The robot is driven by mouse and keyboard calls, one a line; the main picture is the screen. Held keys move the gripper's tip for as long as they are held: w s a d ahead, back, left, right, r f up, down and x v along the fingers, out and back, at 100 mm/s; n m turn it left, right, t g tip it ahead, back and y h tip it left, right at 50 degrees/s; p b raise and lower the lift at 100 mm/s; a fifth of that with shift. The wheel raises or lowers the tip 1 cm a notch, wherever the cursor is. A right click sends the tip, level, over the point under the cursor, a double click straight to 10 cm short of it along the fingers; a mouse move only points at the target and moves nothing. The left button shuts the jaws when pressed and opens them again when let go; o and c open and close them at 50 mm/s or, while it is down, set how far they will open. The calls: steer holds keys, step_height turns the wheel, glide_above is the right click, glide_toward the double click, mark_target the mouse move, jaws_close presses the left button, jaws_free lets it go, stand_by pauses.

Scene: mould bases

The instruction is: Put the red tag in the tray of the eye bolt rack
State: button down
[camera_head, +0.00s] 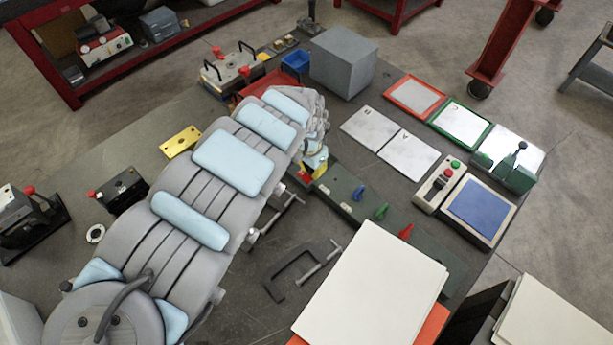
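A dark green bar (345,190), which may be the eye bolt rack, runs diagonally across the middle of the bench. A blue piece (358,193), a green piece (381,211) and a red piece (405,231) stand along it. I cannot tell whether the red piece is the red tag. My arm comes from the lower left, and my gripper (314,158) is at the bar's upper left end, largely hidden by the arm. A small red and yellow item (312,171) shows right at it; I cannot tell whether it is held. No tray of the rack is clearly distinguishable.
A grey block (343,62), a blue bin (295,62) and a red tray (262,83) stand at the back. Framed plates and a blue-topped panel (479,208) lie to the right. A C-clamp (293,272) and a white board (375,290) are in front.

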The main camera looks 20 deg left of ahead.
steer(key=shift+w+a+f+b, duration=0.3)
steer(key=shift+f+b, duration=0.1)
steer(key=shift+b, duration=0.75)
steer(key=shift+w+a+b, duration=0.1)
steer(key=shift+w+b, duration=0.05)
steer(key=shift+b, duration=0.5)
steer(key=shift+f, duration=0.15)
steer(key=shift+w+a+f, duration=0.1)
steer(key=shift+w+a, duration=0.05)
steer(key=shift+w, duration=0.1)
steer(key=shift+w+a+f+b, duration=0.15)
steer(key=shift+w+f+b, duration=0.05)
steer(key=shift+f+b, duration=0.2)
steer(key=shift+w+a+f+b, duration=0.15)
steer(key=shift+f+b, duration=0.2)
steer(key=shift+w+a+f+b, duration=0.3)
steer(key=shift+w+f+b, duration=0.25)
steer(key=shift+f, duration=0.1)
steer(key=shift+w+a+f+b, duration=0.25)
steer(key=shift+w+f+b, duration=0.2)
steer(key=shift+f+b, duration=0.15)
steer(key=shift+w+a+f, duration=0.4)
steer(key=shift+w+f, duration=0.05)
steer(key=shift+f, duration=0.25)
steer(key=shift+s+a+f+b, duration=0.1)
steer(key=shift+f+b, duration=0.25)
steer(key=shift+f, duration=1.1)
steer(key=shift+f, duration=0.15)
